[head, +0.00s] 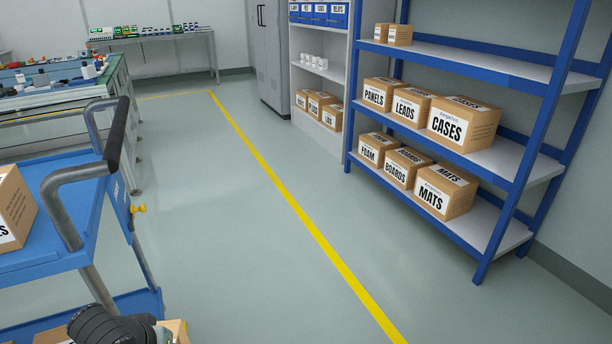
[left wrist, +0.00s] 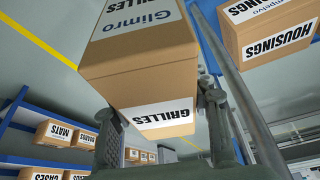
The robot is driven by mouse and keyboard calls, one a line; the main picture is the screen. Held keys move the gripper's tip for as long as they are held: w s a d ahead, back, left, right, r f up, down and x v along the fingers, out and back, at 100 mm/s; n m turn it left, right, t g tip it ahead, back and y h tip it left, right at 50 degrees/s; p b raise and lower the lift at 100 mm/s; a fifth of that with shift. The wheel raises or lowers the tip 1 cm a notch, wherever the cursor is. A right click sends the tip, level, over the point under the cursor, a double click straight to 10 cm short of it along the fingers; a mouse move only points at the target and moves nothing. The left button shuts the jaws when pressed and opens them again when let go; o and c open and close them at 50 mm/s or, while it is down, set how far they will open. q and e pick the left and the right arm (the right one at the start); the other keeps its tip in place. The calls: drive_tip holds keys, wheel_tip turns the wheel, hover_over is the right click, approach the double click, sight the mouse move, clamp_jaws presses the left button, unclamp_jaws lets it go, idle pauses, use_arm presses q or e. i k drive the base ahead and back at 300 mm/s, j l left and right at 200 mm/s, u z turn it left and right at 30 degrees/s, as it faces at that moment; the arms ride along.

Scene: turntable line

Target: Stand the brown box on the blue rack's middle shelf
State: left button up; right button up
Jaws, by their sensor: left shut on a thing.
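The brown box (left wrist: 150,85), labelled GRILLES and Glimro, is between the fingers of my left gripper (left wrist: 165,125), which is shut on it. In the head view only a small part of the box (head: 178,331) shows at the bottom edge, beside my dark left wrist. The blue rack (head: 531,150) stands at the right, across the floor from the box. Its middle visible shelf (head: 522,165) bears boxes labelled PANELS, LEADS and CASES (head: 462,124), with bare shelf to the right of CASES. My right gripper is not in view.
A blue trolley (head: 50,262) with a dark handle stands close at the left, with boxes on it; one reads HOUSINGS (left wrist: 268,30). The rack's lower shelf (head: 505,232) holds FOAM, BOARDS and MATS. Clear floor with a yellow line (head: 300,215) lies between trolley and rack.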

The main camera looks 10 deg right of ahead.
sight(451, 63)
drive_tip(key=i+l+z, duration=0.7)
drive_tip(key=z, duration=0.2)
drive_tip(key=i+u, duration=0.25)
drive_tip(key=i, duration=0.35)
drive_tip(key=i+l+u, duration=0.3)
drive_tip(key=i, duration=0.3)
drive_tip(key=i+j+z, duration=0.3)
drive_tip(key=z, duration=0.15)
drive_tip(key=i+j+z, duration=0.5)
drive_tip(key=z, duration=0.25)
drive_tip(key=j+z, duration=0.3)
drive_tip(key=i+j+z, duration=0.1)
drive_tip(key=j+z, duration=0.95)
drive_tip(key=j, duration=0.15)
